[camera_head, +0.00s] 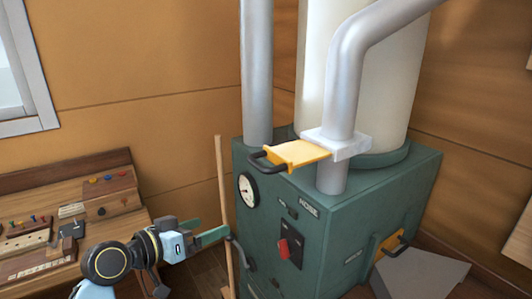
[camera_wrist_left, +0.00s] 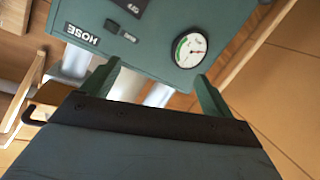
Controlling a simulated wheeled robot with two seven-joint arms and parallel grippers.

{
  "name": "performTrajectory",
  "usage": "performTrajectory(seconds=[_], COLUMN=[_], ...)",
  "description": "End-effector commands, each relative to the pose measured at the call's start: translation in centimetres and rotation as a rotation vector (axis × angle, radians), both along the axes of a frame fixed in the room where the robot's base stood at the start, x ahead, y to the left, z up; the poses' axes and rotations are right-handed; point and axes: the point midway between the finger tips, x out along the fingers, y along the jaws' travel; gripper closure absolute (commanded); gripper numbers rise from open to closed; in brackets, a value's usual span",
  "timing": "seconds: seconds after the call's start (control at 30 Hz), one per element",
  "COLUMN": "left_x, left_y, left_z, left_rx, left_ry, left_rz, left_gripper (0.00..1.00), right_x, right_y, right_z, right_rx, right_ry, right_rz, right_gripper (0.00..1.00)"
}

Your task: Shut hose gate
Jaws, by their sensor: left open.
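The hose gate is a yellow plate (camera_head: 297,153) with a black bar handle (camera_head: 268,161). It sticks out to the left from a pale grey housing (camera_head: 338,143) on the bent metal pipe, above the green cabinet (camera_head: 330,243). In the left wrist view part of the yellow plate (camera_wrist_left: 50,92) shows at the left edge. My left gripper (camera_head: 220,235) is open and empty, left of the cabinet and below the handle. In the left wrist view its two green fingers (camera_wrist_left: 157,82) are spread apart, facing the cabinet. My right gripper is out of view.
The cabinet bears a gauge (camera_head: 248,190), a red switch (camera_head: 284,248) and a HOSE label (camera_head: 309,207). A second yellow plate (camera_head: 390,243) is low on its right, beside a grey sloped piece (camera_head: 420,274). A wooden pole (camera_head: 224,205) stands left; a tool bench (camera_head: 100,222) is further left.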

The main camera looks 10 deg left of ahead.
Motion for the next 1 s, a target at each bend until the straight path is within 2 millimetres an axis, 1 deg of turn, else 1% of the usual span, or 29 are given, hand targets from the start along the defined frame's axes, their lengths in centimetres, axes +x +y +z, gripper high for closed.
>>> performTrajectory(seconds=[0.03, 0.07, 0.1, 0.2, 0.3, 0.4, 0.47, 0.53, 0.67, 0.9, 1.0], left_x=[-1.2, -2.1, -3.4, -6.5, -8.8, -9.9, -10.0, -9.6, -8.3, -4.9, -3.6], left_y=[-0.6, -0.9, -1.4, -2.5, -3.2, -3.7, -3.9, -4.4, -6.0, -10.0, -11.4], left_z=[4.8, 7.0, 9.6, 14.3, 16.8, 17.9, 18.0, 18.1, 18.2, 18.2, 18.2], left_rx=[0.005, 0.011, 0.022, 0.055, 0.083, 0.099, 0.100, 0.099, 0.096, 0.094, 0.096], left_ry=[-0.089, -0.132, -0.189, -0.303, -0.376, -0.409, -0.415, -0.417, -0.415, -0.411, -0.413], left_rz=[-0.049, -0.079, -0.118, -0.199, -0.252, -0.277, -0.283, -0.284, -0.284, -0.284, -0.282], left_gripper=[0.13, 0.13, 0.13, 0.13, 0.13, 0.13, 0.13, 0.13, 0.13, 0.13, 0.13], right_x=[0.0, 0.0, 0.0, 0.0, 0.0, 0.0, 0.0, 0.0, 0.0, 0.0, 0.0], right_y=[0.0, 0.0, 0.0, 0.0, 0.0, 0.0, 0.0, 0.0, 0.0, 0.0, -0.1], right_z=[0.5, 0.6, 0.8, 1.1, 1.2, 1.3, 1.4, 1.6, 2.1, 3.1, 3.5], right_rx=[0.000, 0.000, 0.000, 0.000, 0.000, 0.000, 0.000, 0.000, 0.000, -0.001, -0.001], right_ry=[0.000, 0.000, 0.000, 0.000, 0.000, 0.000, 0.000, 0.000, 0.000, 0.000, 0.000], right_rz=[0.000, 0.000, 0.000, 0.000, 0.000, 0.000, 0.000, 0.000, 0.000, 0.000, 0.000], right_gripper=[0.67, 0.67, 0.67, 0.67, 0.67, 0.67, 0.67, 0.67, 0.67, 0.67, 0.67])
